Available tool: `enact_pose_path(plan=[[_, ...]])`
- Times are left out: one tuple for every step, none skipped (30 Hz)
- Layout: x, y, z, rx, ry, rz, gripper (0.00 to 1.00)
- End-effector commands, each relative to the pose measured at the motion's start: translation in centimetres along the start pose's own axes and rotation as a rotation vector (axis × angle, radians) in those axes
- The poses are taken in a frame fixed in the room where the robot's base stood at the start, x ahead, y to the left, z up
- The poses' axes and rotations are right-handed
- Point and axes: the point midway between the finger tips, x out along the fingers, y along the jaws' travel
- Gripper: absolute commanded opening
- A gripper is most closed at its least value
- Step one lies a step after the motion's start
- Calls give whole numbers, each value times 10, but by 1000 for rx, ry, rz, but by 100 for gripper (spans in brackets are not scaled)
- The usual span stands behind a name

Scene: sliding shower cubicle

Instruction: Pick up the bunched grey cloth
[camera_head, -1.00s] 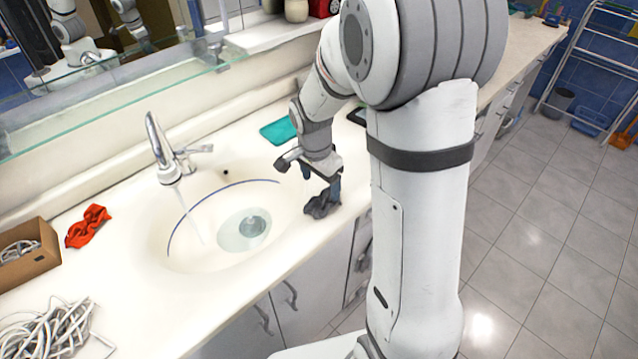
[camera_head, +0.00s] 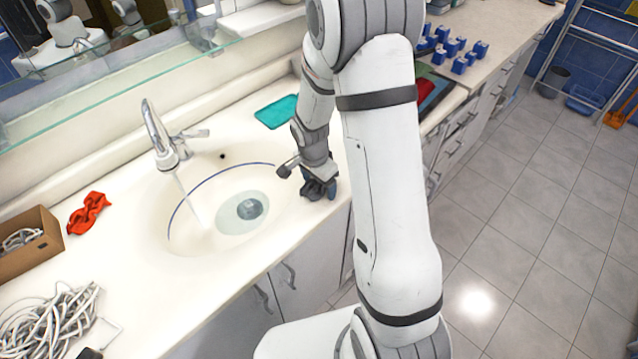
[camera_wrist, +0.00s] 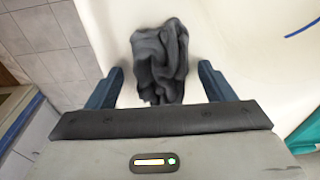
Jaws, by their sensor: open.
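The bunched grey cloth (camera_wrist: 160,62) lies crumpled on the white countertop. In the wrist view it sits between the two blue fingers of my gripper (camera_wrist: 161,85), with a gap on each side. In the head view my gripper (camera_head: 310,185) is low over the counter at the right of the sink, at the cloth (camera_head: 318,188), which it partly hides. The gripper is open and the fingers point down around the cloth.
The sink (camera_head: 185,235) with running water from a tap (camera_head: 160,140) is left of my gripper. A red cloth (camera_head: 88,213), a cardboard box (camera_head: 28,245) and tangled white cable (camera_head: 45,325) lie further left. A teal cloth (camera_head: 277,111) lies behind. The counter's front edge is close.

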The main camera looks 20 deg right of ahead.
Motion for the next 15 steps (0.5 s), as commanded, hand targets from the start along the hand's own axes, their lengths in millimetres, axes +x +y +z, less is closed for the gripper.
enact_pose_path(plan=[[0, 0, 0, 0, 0, 0, 76], [0, 0, 0, 0, 0, 0, 76], [0, 0, 0, 0, 0, 0, 73], [0, 0, 0, 0, 0, 0, 71], [0, 0, 0, 0, 0, 0, 68], [0, 0, 0, 0, 0, 0, 65], [0, 0, 0, 0, 0, 0, 63], [0, 0, 0, 0, 0, 0, 60], [0, 0, 0, 0, 0, 0, 57], [0, 0, 0, 0, 0, 0, 54], [0, 0, 0, 0, 0, 0, 52], [0, 0, 0, 0, 0, 0, 49], [0, 0, 0, 0, 0, 0, 46], [0, 0, 0, 0, 0, 0, 44], [0, 0, 0, 0, 0, 0, 41]])
